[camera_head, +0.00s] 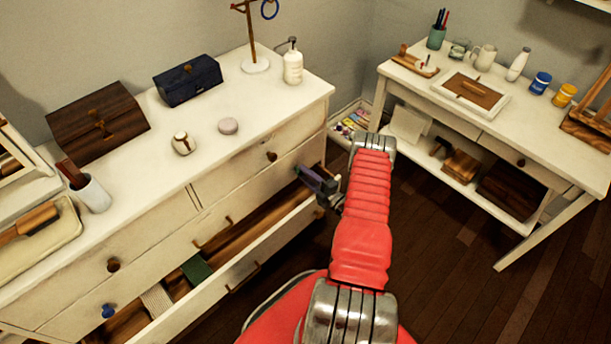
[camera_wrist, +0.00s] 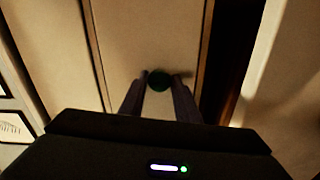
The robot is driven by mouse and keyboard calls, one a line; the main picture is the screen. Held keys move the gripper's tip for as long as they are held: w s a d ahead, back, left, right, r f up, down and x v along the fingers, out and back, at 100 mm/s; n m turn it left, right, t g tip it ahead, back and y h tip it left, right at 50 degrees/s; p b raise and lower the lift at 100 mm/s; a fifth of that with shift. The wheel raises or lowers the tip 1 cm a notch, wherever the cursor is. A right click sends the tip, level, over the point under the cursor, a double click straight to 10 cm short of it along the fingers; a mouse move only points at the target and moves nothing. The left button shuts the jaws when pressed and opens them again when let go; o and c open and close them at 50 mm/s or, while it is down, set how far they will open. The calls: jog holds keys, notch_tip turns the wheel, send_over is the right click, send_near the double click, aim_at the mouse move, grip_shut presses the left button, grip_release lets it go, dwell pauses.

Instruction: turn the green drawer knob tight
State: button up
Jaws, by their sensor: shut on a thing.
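The green drawer knob (camera_wrist: 159,81) shows in the wrist view as a dark green round shape on a cream drawer front. My gripper (camera_wrist: 160,88) has one finger on either side of the knob and is shut on it. In the head view my gripper (camera_head: 308,176) reaches the right part of the white dresser's front (camera_head: 240,181).
A lower drawer (camera_head: 225,292) stands open below my gripper, with a folded green cloth (camera_head: 196,269) inside. A blue knob (camera_head: 108,311) is at lower left. A white desk (camera_head: 545,165) stands to the right, with dark wooden floor (camera_head: 440,260) before it.

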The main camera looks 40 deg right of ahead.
jog(key=shift+f+m, duration=0.2)
jog(key=shift+m, duration=0.9)
jog(key=o, duration=1)
jog(key=shift+r, duration=0.1)
jog(key=shift+s, duration=0.1)
jog(key=s, duration=1.3)
jog(key=shift+s+d, duration=0.15)
jog(key=shift+s, duration=0.2)
